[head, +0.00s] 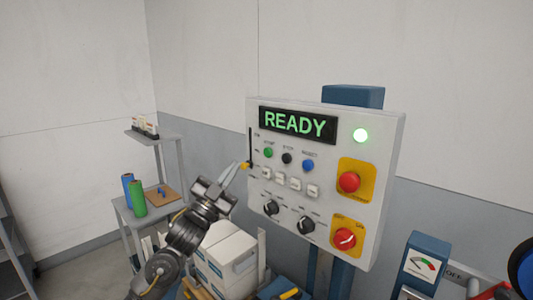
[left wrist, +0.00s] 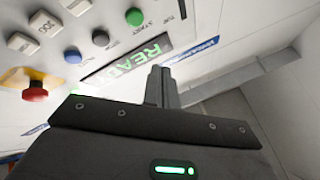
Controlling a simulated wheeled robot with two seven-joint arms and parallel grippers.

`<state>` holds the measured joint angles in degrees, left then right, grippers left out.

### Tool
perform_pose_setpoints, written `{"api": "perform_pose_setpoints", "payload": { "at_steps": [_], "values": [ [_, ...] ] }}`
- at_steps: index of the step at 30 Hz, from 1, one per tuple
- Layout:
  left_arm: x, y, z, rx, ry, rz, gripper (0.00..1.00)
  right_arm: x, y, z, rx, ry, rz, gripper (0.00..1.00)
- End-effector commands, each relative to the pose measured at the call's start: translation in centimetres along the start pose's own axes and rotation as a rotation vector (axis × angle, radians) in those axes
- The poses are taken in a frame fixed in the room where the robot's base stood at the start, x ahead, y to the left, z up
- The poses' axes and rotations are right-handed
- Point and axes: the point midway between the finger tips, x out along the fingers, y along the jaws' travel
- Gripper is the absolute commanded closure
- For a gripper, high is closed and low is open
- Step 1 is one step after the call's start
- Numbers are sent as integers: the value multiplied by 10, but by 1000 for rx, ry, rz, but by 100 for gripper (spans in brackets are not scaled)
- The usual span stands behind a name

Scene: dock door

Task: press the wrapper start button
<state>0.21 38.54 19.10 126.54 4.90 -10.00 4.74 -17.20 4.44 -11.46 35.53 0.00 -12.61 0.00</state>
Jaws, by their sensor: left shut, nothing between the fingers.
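The wrapper control panel (head: 388,150) is a pale box on a blue post, with a display (head: 293,124) reading READY in green. The green start button (head: 268,152) is at the left of the top button row, under the display. It also shows at the top of the left wrist view (left wrist: 134,17). My left gripper (head: 241,166) is shut and empty, its fingertips just left of the panel's left edge and a little below the start button. In the left wrist view its closed fingers (left wrist: 163,86) appear apart from the button. My right gripper is not in view.
Black (head: 287,158) and blue (head: 308,165) buttons sit right of the green one. A red mushroom button (head: 349,182) and a red rotary switch (head: 345,238) are on the right. A shelf cart (head: 165,203) and white boxes (head: 228,258) stand left.

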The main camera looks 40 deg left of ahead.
Motion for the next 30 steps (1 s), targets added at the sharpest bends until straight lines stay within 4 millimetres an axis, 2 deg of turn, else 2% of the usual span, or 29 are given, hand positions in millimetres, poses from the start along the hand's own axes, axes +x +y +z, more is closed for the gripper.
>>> {"api": "perform_pose_setpoints", "payload": {
  "at_steps": [4,17,30],
  "values": [
    [1,-4,-13,5,28,-4,100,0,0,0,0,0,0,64],
    [4,-2,-12,4,28,-4,100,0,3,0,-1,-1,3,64],
    [47,20,10,4,27,-6,100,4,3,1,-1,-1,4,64]
  ]
}}
